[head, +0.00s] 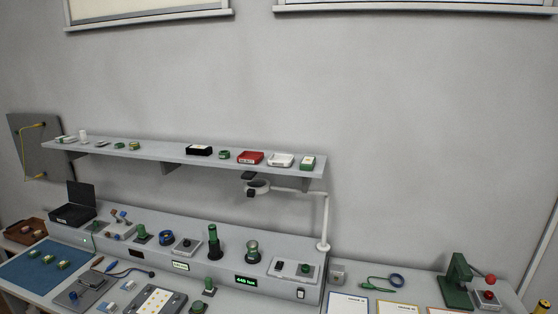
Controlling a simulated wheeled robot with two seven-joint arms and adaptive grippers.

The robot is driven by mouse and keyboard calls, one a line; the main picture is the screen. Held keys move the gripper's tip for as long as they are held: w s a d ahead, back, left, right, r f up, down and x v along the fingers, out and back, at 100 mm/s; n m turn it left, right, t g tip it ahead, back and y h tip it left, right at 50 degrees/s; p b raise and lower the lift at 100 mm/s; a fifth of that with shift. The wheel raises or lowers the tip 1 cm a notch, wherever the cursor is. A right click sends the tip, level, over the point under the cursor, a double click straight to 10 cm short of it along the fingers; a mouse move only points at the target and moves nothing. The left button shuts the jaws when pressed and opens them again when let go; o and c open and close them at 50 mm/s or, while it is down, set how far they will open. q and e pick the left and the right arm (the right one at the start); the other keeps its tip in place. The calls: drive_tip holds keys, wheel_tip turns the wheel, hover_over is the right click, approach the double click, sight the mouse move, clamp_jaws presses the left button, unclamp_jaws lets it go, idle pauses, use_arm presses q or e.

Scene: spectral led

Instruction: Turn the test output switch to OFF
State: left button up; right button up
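A long grey bench console (225,282) runs along the back of the table. A small black rocker-like switch (300,294) is on its front face near the right end. Its marking and position are too small to read, and I cannot tell whether it is the test output switch. A green-lit display (246,281), seeming to read in lux, is left of it. A light box with a dark knob (305,268) sits on top of the console above the switch. Neither of my grippers is in view.
A wall shelf (120,151) holding small trays overhangs the console. A lamp arm (325,220) rises at the console's right end. Papers (348,304) lie at the front right; tools and parts crowd the left.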

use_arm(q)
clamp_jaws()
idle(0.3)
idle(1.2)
